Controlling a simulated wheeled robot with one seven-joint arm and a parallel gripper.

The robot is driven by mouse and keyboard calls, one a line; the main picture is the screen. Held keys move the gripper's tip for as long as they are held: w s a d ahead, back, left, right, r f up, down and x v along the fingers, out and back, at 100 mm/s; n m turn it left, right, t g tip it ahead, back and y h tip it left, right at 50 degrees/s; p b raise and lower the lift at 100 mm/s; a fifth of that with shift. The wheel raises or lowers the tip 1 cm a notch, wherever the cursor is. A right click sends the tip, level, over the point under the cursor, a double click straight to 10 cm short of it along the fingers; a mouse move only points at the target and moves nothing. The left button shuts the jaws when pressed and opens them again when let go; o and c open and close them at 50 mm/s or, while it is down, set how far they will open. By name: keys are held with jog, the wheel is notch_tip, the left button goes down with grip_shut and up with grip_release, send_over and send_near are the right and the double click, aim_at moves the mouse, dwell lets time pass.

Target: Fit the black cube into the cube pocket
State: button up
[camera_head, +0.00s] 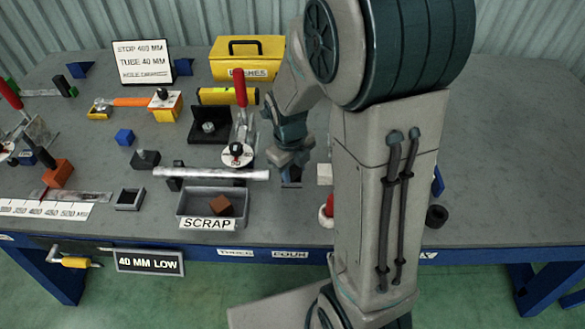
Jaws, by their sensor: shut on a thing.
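My gripper (291,171) points down over the table, just right of the end of a long pale bar. It is shut on a small dark block (291,182), which looks like the black cube; the fingers and poor light hide most of it. I cannot tell whether the block touches the table. A small dark square frame with an open middle, which looks like the cube pocket (128,207), sits near the table's front edge, left of the scrap tray. It appears empty. My gripper is well to the right of it.
The grey scrap tray (184,211) holds a brown block (221,205) and stands between gripper and pocket. Behind it lie the long pale bar (210,174) and a red-handled clamp (241,95).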

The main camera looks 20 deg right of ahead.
aim_at(293, 168)
notch_tip(293, 168, up, 18)
jog(key=p, duration=0.1)
dwell(0.5)
notch_tip(293, 168, down, 18)
jog(key=shift+r+b, duration=0.15)
jog(key=shift+b, duration=0.25)
dwell(0.4)
jog(key=shift+f, duration=0.25)
jog(key=o, duration=1.1)
jog(key=shift+r, duration=0.1)
